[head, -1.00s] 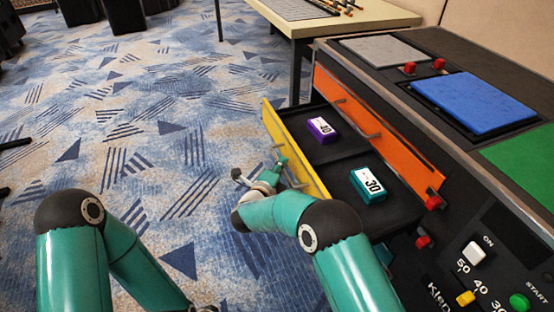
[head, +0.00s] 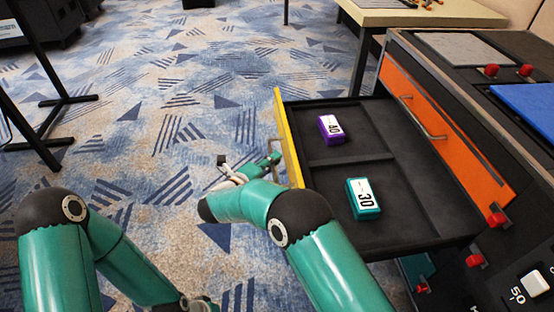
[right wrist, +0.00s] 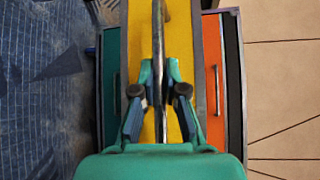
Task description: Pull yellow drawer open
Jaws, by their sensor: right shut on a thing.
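The yellow drawer (head: 285,121) is pulled far out of the black cabinet, its dark interior open to view. A purple block (head: 331,129) and a teal block marked 30 (head: 363,198) lie in separate compartments. My right gripper (head: 274,158) is at the outer side of the yellow front. In the right wrist view, my right gripper (right wrist: 158,82) is shut on the metal bar handle (right wrist: 158,35), with the yellow front (right wrist: 187,50) behind it.
An orange drawer (head: 440,125) with a metal handle sits above, shut. Red knobs (head: 497,217) stick out along the cabinet. A table (head: 430,16) stands at the back, and black stand legs (head: 55,130) at the left. The patterned carpet between is clear.

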